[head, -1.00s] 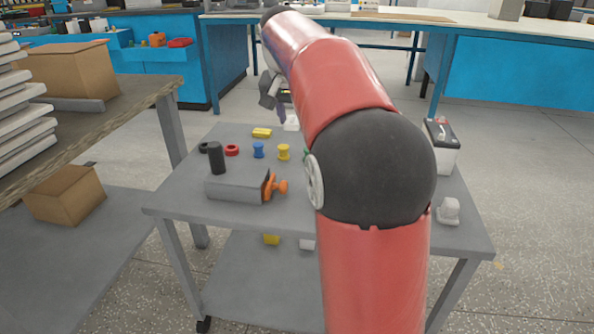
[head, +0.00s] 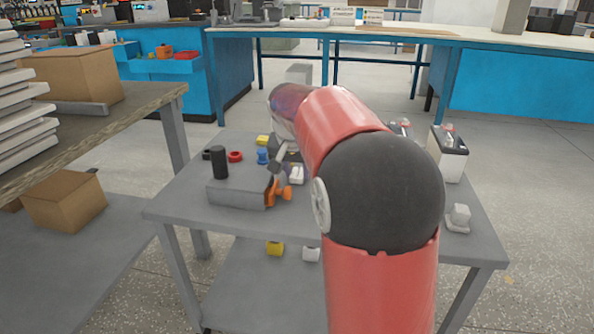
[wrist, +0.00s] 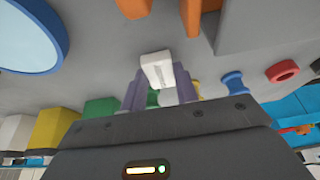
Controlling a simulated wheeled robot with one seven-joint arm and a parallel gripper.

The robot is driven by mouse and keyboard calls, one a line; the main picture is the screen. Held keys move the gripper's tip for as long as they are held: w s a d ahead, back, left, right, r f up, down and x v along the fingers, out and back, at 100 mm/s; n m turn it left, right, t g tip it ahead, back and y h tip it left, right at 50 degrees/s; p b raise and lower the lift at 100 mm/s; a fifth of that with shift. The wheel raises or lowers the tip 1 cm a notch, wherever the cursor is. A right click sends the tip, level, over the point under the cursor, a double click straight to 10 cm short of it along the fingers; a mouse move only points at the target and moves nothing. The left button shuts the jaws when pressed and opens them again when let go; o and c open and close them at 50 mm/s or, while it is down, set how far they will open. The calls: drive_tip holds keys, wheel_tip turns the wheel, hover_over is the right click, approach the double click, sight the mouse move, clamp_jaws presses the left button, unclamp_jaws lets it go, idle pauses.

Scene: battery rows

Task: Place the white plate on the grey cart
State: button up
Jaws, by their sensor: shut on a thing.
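The white plate (wrist: 157,70) is a small white piece between the purple fingers of my gripper (wrist: 160,88) in the wrist view. The fingers are shut on it. In the head view the white plate (head: 296,175) shows beside the orange knob, with my gripper (head: 287,162) partly hidden behind my red arm. The grey cart (head: 178,206) stands in front of me, and its top fills much of the wrist view (wrist: 105,55). The plate is over the cart top; I cannot tell whether it touches.
A grey block with an orange knob (head: 283,192), a black cylinder (head: 219,162), a red ring (head: 235,156) and a blue spool (head: 262,157) crowd the cart's left part. A battery (head: 448,153) and a white piece (head: 458,218) stand right. The front left edge is bare.

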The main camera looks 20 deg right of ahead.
drive_tip(key=shift+f, duration=0.15)
drive_tip(key=o, duration=1)
drive_tip(key=shift+c, duration=0.2)
